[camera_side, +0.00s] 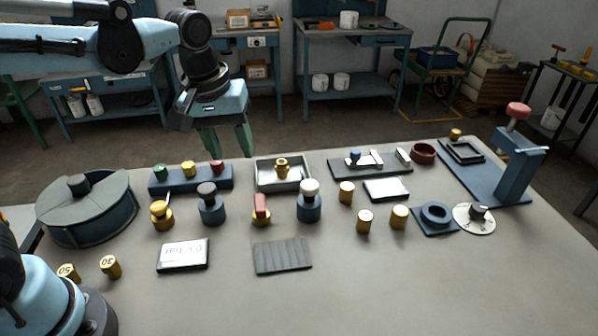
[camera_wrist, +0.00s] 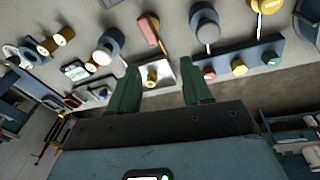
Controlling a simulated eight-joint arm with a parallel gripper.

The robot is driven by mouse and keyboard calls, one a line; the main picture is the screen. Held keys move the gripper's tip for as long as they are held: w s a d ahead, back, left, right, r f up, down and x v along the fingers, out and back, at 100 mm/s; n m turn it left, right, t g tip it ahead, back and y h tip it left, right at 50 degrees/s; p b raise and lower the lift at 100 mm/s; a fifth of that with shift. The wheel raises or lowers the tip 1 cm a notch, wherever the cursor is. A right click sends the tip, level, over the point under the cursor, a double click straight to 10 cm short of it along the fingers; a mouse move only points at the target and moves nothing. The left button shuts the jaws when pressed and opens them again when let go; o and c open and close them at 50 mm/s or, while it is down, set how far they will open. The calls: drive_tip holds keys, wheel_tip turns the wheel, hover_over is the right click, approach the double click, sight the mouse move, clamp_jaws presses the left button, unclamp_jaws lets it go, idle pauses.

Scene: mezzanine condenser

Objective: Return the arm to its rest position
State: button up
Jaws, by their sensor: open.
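My gripper (camera_side: 229,148) hangs with its green fingers pointing down, near the far edge of the workbench (camera_side: 365,295). Its fingers are apart with nothing held between them. In the side view it appears behind the block with three coloured knobs (camera_side: 190,181) and left of the grey tray (camera_side: 262,180) with a brass piece (camera_side: 282,167). In the wrist view the open fingers (camera_wrist: 160,66) frame that brass piece (camera_wrist: 151,75) in its tray, which lies beyond the fingertips. How high the gripper is above the bench is hard to tell.
A round blue drum (camera_side: 90,225) stands at the bench's left. Several knobbed cylinders and brass weights fill the middle. A blue press with a red knob (camera_side: 517,170) stands at the right. The front right of the bench is clear. Blue side tables (camera_side: 352,36) stand behind.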

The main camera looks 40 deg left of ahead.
drive_tip(key=s+a+f+m+t, duration=0.2)
drive_tip(key=s+a+m+t, duration=0.3)
drive_tip(key=s+m, duration=0.1)
drive_tip(key=shift+s+f, duration=0.2)
drive_tip(key=shift+f, duration=0.2)
